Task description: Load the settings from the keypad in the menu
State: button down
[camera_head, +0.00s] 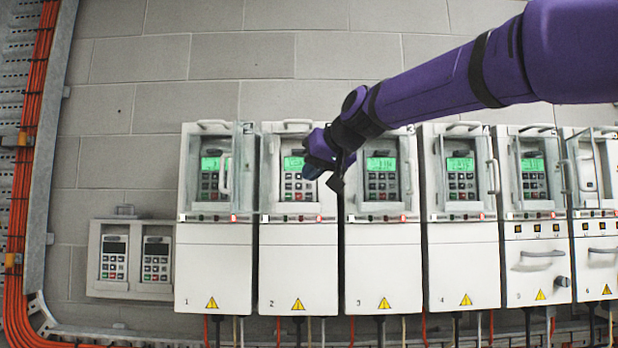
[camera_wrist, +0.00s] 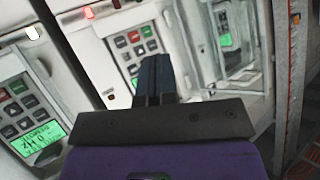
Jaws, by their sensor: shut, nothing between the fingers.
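A row of white drive cabinets stands along the wall, several with a keypad and a lit green display. My gripper (camera_head: 314,166) is shut and empty in front of drive 2 (camera_head: 298,265), at the right side of its keypad (camera_head: 298,188). The gripper covers part of that keypad and its display edge.
Neighbouring keypads show on drive 1 (camera_head: 210,184) and drive 3 (camera_head: 381,186). Upright handles stand out on drive 1 (camera_head: 225,174) and drive 4 (camera_head: 493,177). A wall box (camera_head: 134,225) with two unlit keypads hangs at left, near orange cables (camera_head: 22,170).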

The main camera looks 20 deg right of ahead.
send_near(302, 185)
jog(key=shift+s+a+x, duration=0.1)
jog(key=shift+a+x, duration=0.1)
jog(key=shift+x, duration=1)
jog(key=shift+s+a+x, duration=0.1)
jog(key=shift+a+x, duration=0.1)
jog(key=shift+x, duration=0.95)
jog(key=shift+w+f, duration=0.1)
jog(key=shift+f, duration=0.1)
jog(key=shift+w+d, duration=0.15)
jog(key=shift+w, duration=0.2)
jog(key=shift+w+d, duration=0.1)
jog(key=shift+w, duration=0.2)
dwell(1.0)
jog(key=shift+s, duration=0.15)
jog(key=shift+s+a, duration=0.25)
jog(key=shift+s, duration=0.35)
jog(key=shift+s, duration=0.1)
